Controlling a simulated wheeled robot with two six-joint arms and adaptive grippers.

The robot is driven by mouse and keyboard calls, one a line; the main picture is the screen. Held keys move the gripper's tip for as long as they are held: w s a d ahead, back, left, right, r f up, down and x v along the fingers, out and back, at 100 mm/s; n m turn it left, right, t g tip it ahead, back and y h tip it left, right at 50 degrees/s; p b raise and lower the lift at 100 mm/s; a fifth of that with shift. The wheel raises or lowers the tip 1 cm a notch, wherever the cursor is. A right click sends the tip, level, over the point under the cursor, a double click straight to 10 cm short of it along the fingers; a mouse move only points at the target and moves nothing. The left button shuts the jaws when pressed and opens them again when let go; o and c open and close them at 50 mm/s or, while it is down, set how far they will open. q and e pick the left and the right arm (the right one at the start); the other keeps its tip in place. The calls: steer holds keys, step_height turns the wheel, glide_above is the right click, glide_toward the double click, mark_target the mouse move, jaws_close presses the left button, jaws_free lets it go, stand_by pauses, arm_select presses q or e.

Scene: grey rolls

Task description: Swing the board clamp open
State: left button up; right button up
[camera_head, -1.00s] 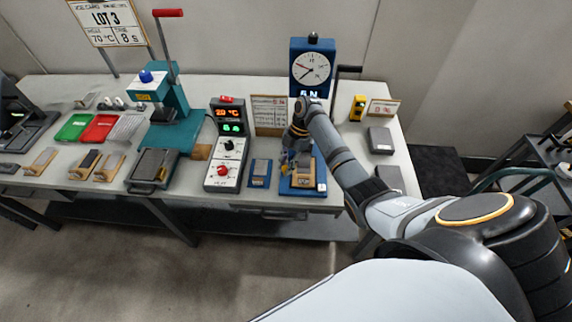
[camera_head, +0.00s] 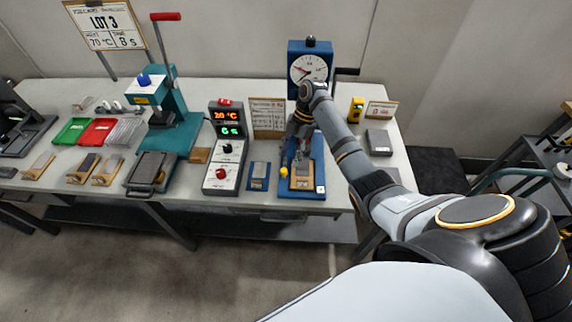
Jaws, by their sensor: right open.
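The blue board clamp base (camera_head: 318,183) sits near the front edge of the bench, below the dial gauge. A tan board with a grey piece (camera_head: 302,178) lies on it. A yellow knob (camera_head: 284,172) shows at the base's left edge, close to my fingertips. My right gripper (camera_head: 293,162) is open and points down over the back-left part of the base. I cannot tell whether a finger touches the knob or the clamp arm, which is partly hidden by the gripper. My left gripper is out of view.
The blue dial stand (camera_head: 309,68) with a side crank rises just behind my right wrist. A grey control box (camera_head: 226,148) and a small blue plate (camera_head: 259,176) stand to the left. A teal press (camera_head: 175,120) is farther left. A grey block (camera_head: 379,142) lies at right.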

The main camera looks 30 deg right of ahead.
steer(key=v, duration=0.6)
steer(key=shift+r, duration=0.15)
steer(key=shift+d, duration=0.1)
